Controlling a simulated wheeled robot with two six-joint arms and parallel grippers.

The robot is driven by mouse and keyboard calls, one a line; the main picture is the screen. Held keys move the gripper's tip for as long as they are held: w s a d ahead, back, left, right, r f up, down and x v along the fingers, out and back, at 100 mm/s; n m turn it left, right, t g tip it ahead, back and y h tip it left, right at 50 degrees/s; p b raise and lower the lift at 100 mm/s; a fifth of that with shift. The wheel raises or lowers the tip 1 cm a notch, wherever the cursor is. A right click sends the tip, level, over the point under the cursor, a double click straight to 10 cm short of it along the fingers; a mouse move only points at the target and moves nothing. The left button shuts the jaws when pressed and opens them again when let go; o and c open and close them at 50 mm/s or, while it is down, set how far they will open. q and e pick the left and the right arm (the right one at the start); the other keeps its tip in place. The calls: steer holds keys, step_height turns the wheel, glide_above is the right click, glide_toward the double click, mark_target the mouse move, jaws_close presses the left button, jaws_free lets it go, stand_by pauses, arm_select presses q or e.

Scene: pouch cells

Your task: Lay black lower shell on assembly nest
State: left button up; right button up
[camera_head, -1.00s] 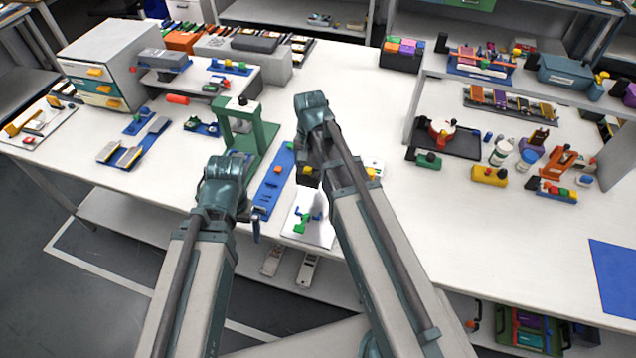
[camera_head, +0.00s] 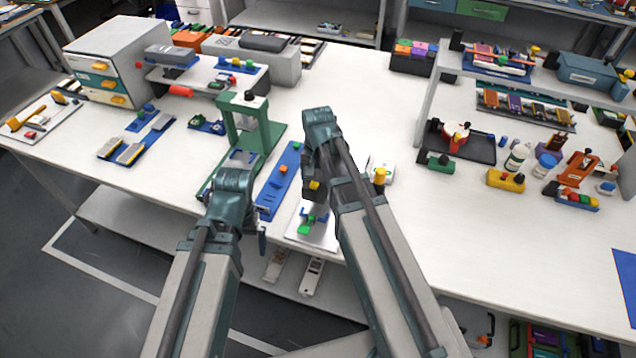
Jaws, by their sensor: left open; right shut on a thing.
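The assembly nest (camera_head: 328,240) appears to be the pale plate with green and blue fittings at the table's front edge. My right gripper (camera_head: 313,197) is just above the back of this plate, partly hidden by its own arm. It is shut on a small dark thing, seemingly the black lower shell, which is mostly hidden; I cannot tell whether it touches the nest. My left gripper (camera_head: 262,240) is open near the table's front edge, left of the nest, and largely hidden behind its wrist.
A blue strip fixture (camera_head: 278,182) lies just left of the nest, with a green press (camera_head: 245,135) behind it. A white box with a yellow knob (camera_head: 380,176) stands right of my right arm. The table's middle right is clear. Handheld devices (camera_head: 312,277) lie on the shelf below.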

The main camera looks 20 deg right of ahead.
steer(key=b, duration=0.5)
glide_above(318, 205)
steer(key=shift+s+f, duration=0.1)
steer(key=shift+f, duration=2.6)
steer(key=shift+f+b, duration=1.05)
steer(key=shift+b, duration=0.05)
steer(key=o, duration=1.2)
steer(key=shift+o, duration=0.2)
steer(key=shift+r, duration=0.2)
step_height(318, 205, up, 14)
steer(key=p, duration=1.4)
steer(key=shift+f, duration=0.2)
